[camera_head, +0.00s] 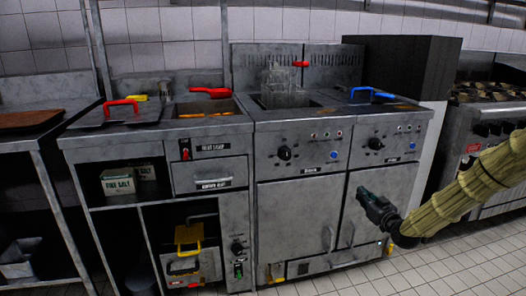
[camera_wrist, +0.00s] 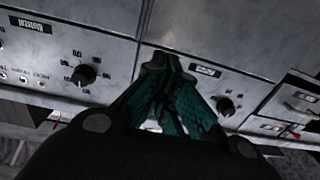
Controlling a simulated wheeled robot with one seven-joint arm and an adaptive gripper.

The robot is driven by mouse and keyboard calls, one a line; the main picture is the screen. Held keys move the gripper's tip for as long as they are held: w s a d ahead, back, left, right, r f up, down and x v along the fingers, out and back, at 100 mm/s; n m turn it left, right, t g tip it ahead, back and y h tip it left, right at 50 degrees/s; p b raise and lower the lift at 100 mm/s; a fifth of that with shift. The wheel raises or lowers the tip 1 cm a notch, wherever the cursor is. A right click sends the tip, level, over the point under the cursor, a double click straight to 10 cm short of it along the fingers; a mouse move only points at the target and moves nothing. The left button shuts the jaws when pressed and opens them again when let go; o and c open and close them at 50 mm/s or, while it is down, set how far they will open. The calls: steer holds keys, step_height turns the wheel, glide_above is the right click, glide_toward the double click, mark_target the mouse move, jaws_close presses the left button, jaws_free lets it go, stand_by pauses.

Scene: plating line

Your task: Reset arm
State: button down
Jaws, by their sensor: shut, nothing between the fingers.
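My gripper (camera_head: 366,196) is in front of the right fryer cabinet door in the head view, its fingers shut and empty. The panel has a left knob (camera_wrist: 84,75) and a right knob (camera_wrist: 226,106).
The fryer (camera_head: 300,205) has a raised wire basket (camera_head: 285,90) and a blue-handled lid (camera_head: 372,95). A dump station (camera_head: 212,172) stands left of it, a stove (camera_head: 478,125) right. The tiled floor (camera_head: 425,270) in front is clear.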

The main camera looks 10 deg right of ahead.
steer(key=s+a+f+g, duration=0.3)
steer(key=s+a+f, duration=0.25)
steer(key=f, duration=0.25)
steer(key=s+a+f+m+g, duration=0.1)
steer(key=s+a+f+g, duration=0.1)
steer(key=s+a+f, duration=0.5)
steer(key=s+a+f+g, duration=0.3)
steer(key=a+f, duration=0.2)
steer(key=f, duration=0.4)
steer(key=s+a+f+g, duration=0.2)
steer(key=s+a+f, duration=0.15)
steer(key=s, duration=0.55)
steer(key=s+a+f+g+h, duration=0.1)
steer(key=s+a+f+g, duration=0.3)
steer(key=s, duration=0.6)
steer(key=s+a+f+g, duration=0.1)
steer(key=s+a+f, duration=0.1)
steer(key=s+f, duration=0.55)
steer(key=s+a+r+g, duration=0.1)
steer(key=s+r+g, duration=0.15)
steer(key=s, duration=1.05)
step_height(320, 180, up, 29)
steer(key=p, duration=2.9)
steer(key=shift+w+f+h+p, duration=0.15)
steer(key=shift+w+h+p, duration=0.05)
steer(key=shift+h+p, duration=0.2)
